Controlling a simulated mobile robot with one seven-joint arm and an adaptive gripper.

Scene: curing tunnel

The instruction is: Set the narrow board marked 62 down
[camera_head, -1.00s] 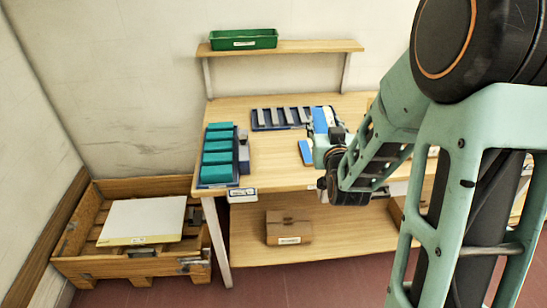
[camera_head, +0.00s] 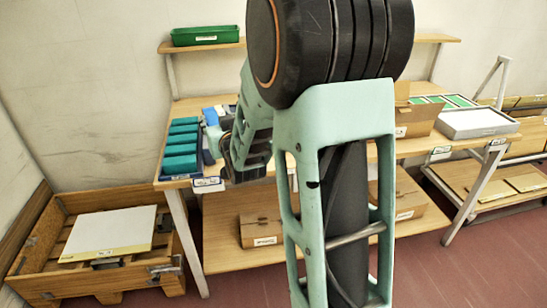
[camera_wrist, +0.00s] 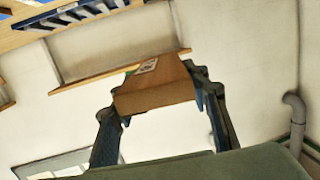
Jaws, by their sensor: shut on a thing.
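My gripper (camera_wrist: 155,90) is shut on a brown narrow board (camera_wrist: 152,97) in the wrist view, one dark finger on each side of it. A pale label (camera_wrist: 147,67) sits near the board's edge, too small to read. I see no surface touching the board there. In the head view my own arm hides the board and most of the gripper. The hand is close to the left end of the worktable (camera_head: 215,225), beside a blue tray (camera_head: 167,177) of teal blocks. A blue slotted rack (camera_wrist: 75,14) shows at the top left of the wrist view.
A green bin (camera_head: 206,36) stands on the shelf above the table. An open carton (camera_head: 418,118) and a grey tray (camera_head: 475,123) are at the right. A wooden crate (camera_head: 40,270) holding a white panel (camera_head: 110,232) stands at the left. Cartons lie on the lower shelf.

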